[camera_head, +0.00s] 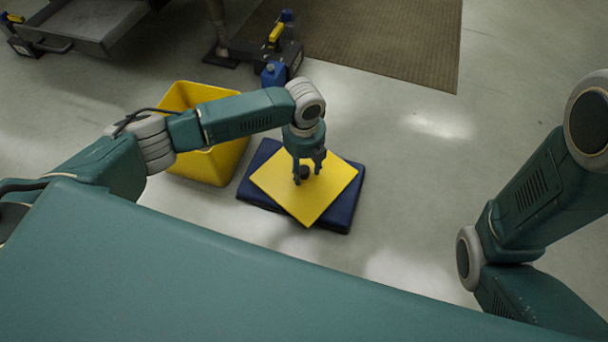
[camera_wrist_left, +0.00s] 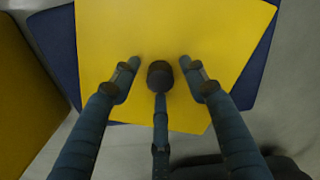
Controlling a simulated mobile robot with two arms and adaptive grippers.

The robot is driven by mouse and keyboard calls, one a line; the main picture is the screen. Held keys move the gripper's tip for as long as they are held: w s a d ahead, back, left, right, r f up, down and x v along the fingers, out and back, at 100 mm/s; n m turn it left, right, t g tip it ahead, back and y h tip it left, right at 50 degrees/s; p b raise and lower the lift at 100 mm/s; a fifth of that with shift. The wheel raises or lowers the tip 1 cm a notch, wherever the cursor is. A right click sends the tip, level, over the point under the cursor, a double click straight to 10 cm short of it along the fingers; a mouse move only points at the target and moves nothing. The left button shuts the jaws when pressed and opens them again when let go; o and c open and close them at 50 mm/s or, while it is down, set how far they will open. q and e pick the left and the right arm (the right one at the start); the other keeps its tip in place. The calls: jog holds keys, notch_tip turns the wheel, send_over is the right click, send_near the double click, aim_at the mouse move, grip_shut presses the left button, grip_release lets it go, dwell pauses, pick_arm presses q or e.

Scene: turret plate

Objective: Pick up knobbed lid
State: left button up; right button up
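The knobbed lid is a yellow square plate (camera_head: 330,185) with a small dark knob (camera_head: 304,173) at its middle. It lies turned at an angle on a dark blue pad or box (camera_head: 341,217). In the left wrist view the yellow plate (camera_wrist_left: 215,35) and the dark knob (camera_wrist_left: 160,75) show from above. My left gripper (camera_head: 306,172) points down over the knob. Its fingers are open (camera_wrist_left: 160,80), with one on each side of the knob and a third below it in the picture. Gaps show at the two sides; I cannot tell whether the third finger touches. My right gripper is out of view.
A yellow bin (camera_head: 215,165) stands left of the blue pad, under my left arm. A blue container (camera_head: 273,74) and a dark device (camera_head: 287,52) stand behind. A brown mat (camera_head: 370,40) lies at the back. The floor (camera_head: 420,180) to the right is clear.

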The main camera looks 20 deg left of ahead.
pick_arm(q)
grip_shut()
jog(key=shift+r, duration=0.1)
